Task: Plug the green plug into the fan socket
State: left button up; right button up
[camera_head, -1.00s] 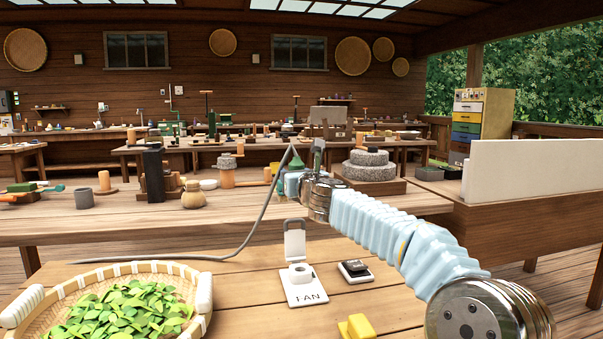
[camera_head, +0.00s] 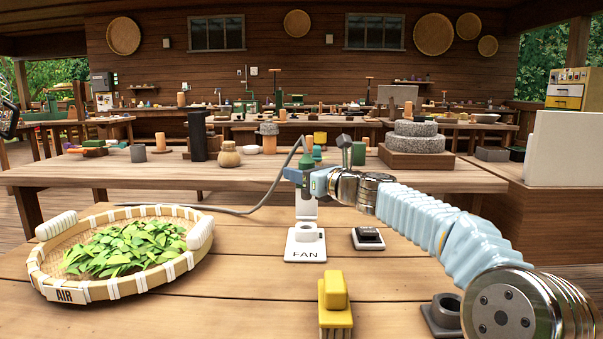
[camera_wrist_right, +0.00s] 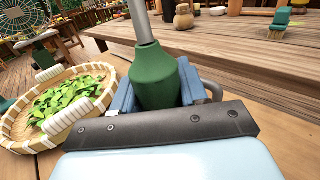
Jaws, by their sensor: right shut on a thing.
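The fan socket (camera_head: 305,247) is a white base marked FAN with a round opening and a raised lid behind it, on the near table. My right gripper (camera_head: 298,176) is shut on the green plug (camera_head: 306,171), directly above the socket. The plug is apart from the socket opening as far as I can tell. A grey cable runs from the plug's top. In the right wrist view the green plug (camera_wrist_right: 155,78) sits between the blue fingers, and the socket is hidden there. My left gripper is not in view.
A wicker tray of green leaves (camera_head: 60,290) marked AIR lies at left. A black switch (camera_head: 368,239) is right of the socket. A grey ring holder (camera_head: 442,312) sits by my right arm. A stone mill (camera_head: 414,142) stands behind.

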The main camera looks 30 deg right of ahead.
notch_tip(320, 180, down, 6)
jog(key=b, duration=0.5)
jog(key=shift+r+b, duration=0.1)
jog(key=shift+b, duration=0.2)
dwell(1.2)
dwell(0.4)
jog(key=shift+f+b, duration=0.35)
jog(key=shift+f, duration=0.15)
jog(key=shift+f+b, duration=1.45)
jog(key=shift+f, duration=0.1)
jog(key=o, duration=1.2)
jog(key=shift+c, duration=0.2)
jog(key=shift+r, duration=0.1)
jog(key=shift+d, duration=0.15)
